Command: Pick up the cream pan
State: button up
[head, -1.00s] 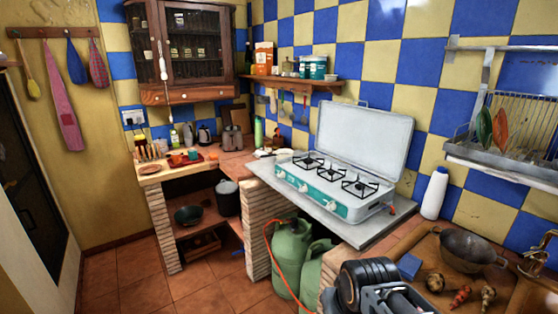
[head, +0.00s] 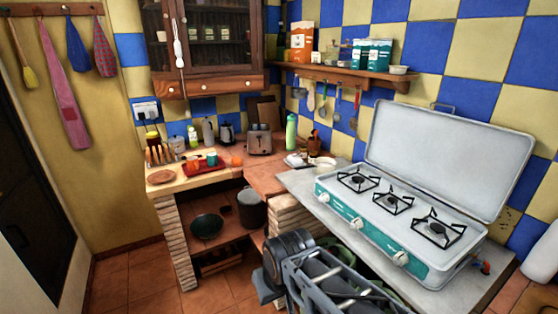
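I cannot make out a cream pan in the head view. A dark round pan (head: 207,226) sits on the low shelf under the left counter, with a dark pot (head: 251,209) to its right. My arm, with grey and black parts at its end, shows at the bottom centre, in front of the brick pier and the stove counter. My gripper (head: 345,285) seems to be among these parts. Its fingertips cannot be made out, and nothing is visibly held.
A white and teal stove (head: 385,232) with an open lid stands on the grey counter (head: 330,222). A toaster (head: 259,140), green bottle (head: 291,133) and red tray (head: 205,164) are on the counters behind. A wall shelf (head: 345,74) hangs above. Tiled floor (head: 130,280) is clear at lower left.

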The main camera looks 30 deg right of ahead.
aim_at(315, 169)
jog(key=z, duration=0.1)
jog(key=i, duration=1.9)
jog(key=z, duration=0.3)
